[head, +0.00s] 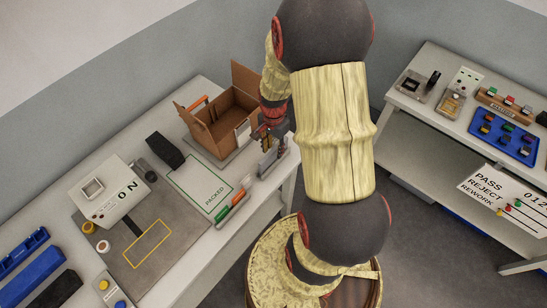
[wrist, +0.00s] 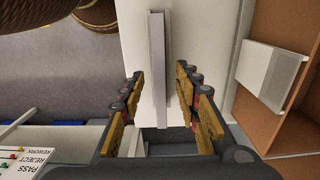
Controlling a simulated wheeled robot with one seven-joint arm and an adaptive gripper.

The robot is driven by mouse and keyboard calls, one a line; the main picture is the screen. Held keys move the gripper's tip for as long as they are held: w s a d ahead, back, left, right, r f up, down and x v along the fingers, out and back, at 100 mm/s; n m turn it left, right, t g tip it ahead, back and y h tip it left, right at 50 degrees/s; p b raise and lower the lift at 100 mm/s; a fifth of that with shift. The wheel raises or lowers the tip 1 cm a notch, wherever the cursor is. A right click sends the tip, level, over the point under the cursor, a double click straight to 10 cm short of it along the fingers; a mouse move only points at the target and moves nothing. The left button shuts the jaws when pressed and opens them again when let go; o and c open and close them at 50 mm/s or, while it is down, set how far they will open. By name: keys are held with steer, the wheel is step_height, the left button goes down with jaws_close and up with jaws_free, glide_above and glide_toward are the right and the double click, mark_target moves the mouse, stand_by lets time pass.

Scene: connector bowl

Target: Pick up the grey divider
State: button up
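The grey divider (wrist: 157,50) is a thin upright strip in the wrist view, standing at the end of the white table. My gripper (wrist: 160,78) is open, with one finger on each side of the divider and a visible gap on both sides. In the head view the divider (head: 267,160) shows as a small grey plate at the table's right edge. My gripper (head: 268,136) is just above it there, partly hidden by my arm.
A green-framed PACKED mat (head: 196,176), several markers (head: 232,204) and a white device (head: 108,192) share the table. A second table (head: 450,120) stands at right.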

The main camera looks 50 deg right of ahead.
steer(key=shift+f, duration=0.55)
steer(key=shift+c, duration=0.4)
steer(key=c, duration=0.8)
